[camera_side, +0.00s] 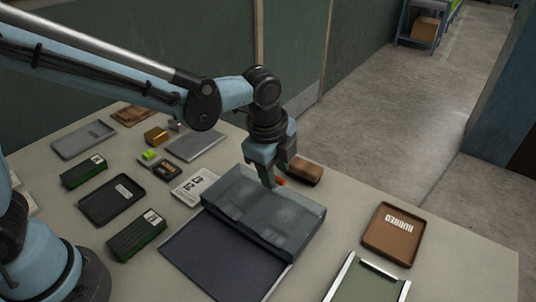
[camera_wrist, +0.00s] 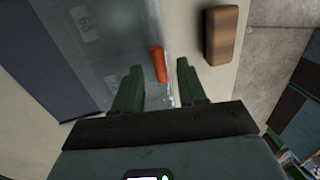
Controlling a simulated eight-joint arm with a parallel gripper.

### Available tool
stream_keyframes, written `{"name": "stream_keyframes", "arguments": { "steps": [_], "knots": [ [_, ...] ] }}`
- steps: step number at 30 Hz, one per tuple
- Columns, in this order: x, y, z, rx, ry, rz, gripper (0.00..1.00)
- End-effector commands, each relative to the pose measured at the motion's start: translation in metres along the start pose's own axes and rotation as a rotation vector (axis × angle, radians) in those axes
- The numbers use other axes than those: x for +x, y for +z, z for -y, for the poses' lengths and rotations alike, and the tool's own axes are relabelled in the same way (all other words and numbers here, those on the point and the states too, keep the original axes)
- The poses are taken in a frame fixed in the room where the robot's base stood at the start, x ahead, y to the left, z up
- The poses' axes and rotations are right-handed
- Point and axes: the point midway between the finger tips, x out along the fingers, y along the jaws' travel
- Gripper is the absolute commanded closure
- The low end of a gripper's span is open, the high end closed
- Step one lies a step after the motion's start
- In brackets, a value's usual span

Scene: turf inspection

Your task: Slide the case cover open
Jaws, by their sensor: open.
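The case (camera_side: 290,246) sits on the table with a clear, greyish cover (camera_side: 240,190) over its top; faint items with pale labels show through the cover in the wrist view (camera_wrist: 95,40). An orange handle (camera_side: 280,181) stands at the cover's far edge, and it also shows in the wrist view (camera_wrist: 158,64). My gripper (camera_wrist: 158,82) is open, with one finger on each side of the handle's line. The handle appears between or just beyond the fingertips; I cannot tell whether they touch it. In the side view my gripper partly hides the handle.
A dark flat panel (camera_side: 225,262) lies in front of the case. A brown block (camera_side: 305,171) lies just beyond the handle. A brown tray marked RUGGED (camera_side: 390,234) and a metal-railed frame (camera_side: 368,284) stand to the right.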

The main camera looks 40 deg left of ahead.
Motion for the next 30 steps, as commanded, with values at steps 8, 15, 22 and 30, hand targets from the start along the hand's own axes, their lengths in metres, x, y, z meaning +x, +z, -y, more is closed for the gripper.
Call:
{"name": "stream_keyframes", "arguments": {
  "steps": [8,15,22,30],
  "knots": [
    [0.0071,0.0002,0.0,0.0,0.0,0.0,0.59],
    [0.0068,0.0002,-0.0001,0.0,0.0,0.0,0.74],
    [0.0067,0.0001,-0.0001,0.0,0.0,0.0,1.0],
    [0.0064,0.0,-0.0008,0.0,0.0,0.0,1.0]
  ]
}}
